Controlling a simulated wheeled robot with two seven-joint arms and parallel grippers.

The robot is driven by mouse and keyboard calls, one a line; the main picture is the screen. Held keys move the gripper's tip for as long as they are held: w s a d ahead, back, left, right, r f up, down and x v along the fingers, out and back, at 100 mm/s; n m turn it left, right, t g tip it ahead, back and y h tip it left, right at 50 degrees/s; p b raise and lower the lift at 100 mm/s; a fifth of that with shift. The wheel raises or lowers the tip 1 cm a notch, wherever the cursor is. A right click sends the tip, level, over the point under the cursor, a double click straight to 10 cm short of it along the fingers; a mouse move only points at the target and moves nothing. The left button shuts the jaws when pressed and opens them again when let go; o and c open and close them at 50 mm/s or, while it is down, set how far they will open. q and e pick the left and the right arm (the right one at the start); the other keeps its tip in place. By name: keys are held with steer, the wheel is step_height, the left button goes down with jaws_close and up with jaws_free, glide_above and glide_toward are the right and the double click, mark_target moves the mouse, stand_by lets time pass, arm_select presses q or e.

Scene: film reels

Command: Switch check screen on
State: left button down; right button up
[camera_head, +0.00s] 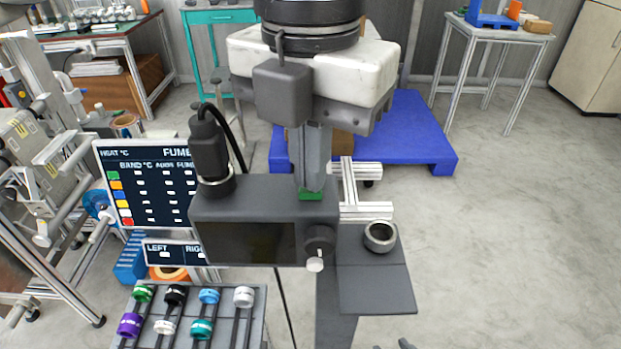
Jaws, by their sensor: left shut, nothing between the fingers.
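The check screen (245,242) is a dark panel in the front of a dark grey box (265,192). Its face is black, with nothing lit on it. A round black knob (318,240) with a pale tip sits on the box front, right of the screen. A small green piece (311,194) shows on the box top at the right. My left gripper (311,184) points down from above, shut and empty. Its fingertips are at the green piece; I cannot tell whether they touch it.
A black cylinder (210,150) with a cable stands on the box's left. A metal ring (380,236) sits on a grey plate (375,290) at right. A chart board (125,180) is behind left. Several coloured rings lie on a rack (258,310) in front. The right floor is clear.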

arm_select(q)
steer(key=shift+f+b, duration=0.35)
steer(key=shift+f, duration=0.1)
steer(key=shift+r, duration=0.1)
steer(key=shift+r+p, duration=0.6)
steer(key=shift+r, duration=0.3)
steer(key=shift+r+p, duration=1.55)
steer(key=shift+r, duration=1.1)
